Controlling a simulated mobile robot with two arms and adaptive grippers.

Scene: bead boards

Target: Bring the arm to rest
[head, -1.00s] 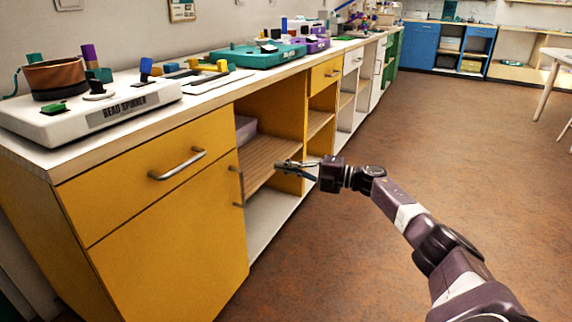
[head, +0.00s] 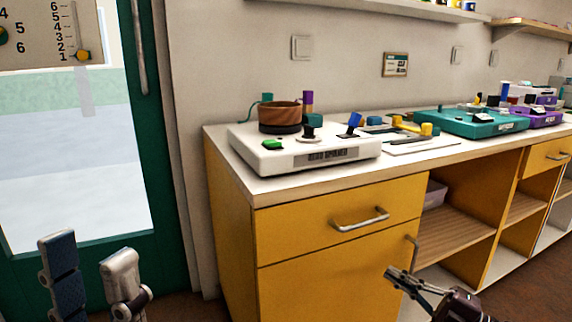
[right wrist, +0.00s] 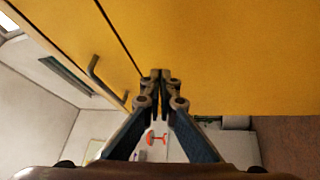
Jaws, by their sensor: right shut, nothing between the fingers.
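My right gripper (head: 391,273) is at the lower right of the head view, in front of the yellow cabinet. It looks empty. In the right wrist view its two fingertips (right wrist: 161,76) meet, with nothing between them and the yellow cabinet front (right wrist: 215,50) behind. My left gripper (head: 90,248) shows at the bottom left of the head view, in front of the green-framed glass door. Its two fingers stand apart, with nothing seen between them. The rest of the left arm is out of view.
The yellow cabinet (head: 335,285) has a drawer handle (head: 361,219) and open shelves. On its counter stand a white bead spinner (head: 325,151) with a brown bowl (head: 280,116) and a teal board (head: 470,121). A green door frame (head: 150,150) is at the left.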

